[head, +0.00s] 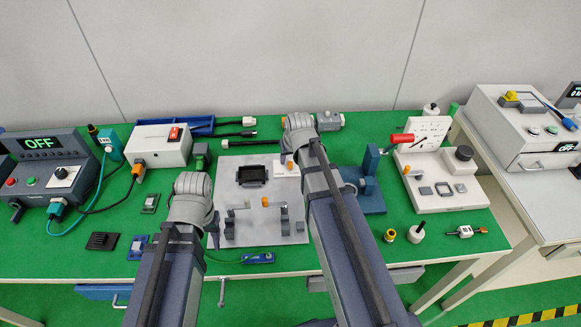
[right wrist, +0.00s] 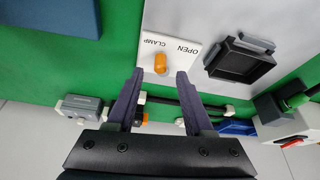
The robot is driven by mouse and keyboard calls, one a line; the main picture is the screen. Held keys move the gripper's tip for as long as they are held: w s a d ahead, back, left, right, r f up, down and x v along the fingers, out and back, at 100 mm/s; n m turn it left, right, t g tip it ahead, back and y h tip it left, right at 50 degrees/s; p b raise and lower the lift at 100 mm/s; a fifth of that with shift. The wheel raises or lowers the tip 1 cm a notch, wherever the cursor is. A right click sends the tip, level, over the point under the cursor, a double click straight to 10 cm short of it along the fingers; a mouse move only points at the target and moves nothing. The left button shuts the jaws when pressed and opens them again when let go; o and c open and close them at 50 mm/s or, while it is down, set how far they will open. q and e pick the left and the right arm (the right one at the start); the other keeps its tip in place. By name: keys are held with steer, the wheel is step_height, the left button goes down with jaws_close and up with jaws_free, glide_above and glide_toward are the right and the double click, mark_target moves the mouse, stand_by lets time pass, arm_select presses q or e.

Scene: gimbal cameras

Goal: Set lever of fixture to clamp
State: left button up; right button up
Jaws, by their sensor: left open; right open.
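The fixture is a light grey plate (head: 235,170) in the middle of the bench, with a black square nest (head: 252,175) on it. A white label (right wrist: 184,48) reading OPEN and CLAMP lies beside the nest. An orange lever knob (right wrist: 161,63) stands by the label, nearer the word CLAMP; its exact setting is unclear. My right gripper (right wrist: 160,77) is open, with the knob between and just beyond its fingertips, not gripped. In the head view it is partly hidden by my arm. My left gripper (head: 212,226) is over the plate's left edge, its fingers mostly hidden.
A second orange knob (head: 265,201) and grey brackets (head: 284,220) stand at the plate's front. A white box with a red switch (head: 160,146) is behind left. Green bench shows between them.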

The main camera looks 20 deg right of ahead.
steer(key=b+x, duration=0.1)
steer(key=x, duration=0.1)
steer(key=shift+w+f, duration=0.1)
steer(key=shift+f, duration=0.2)
jaws_close()
stand_by(0.4)
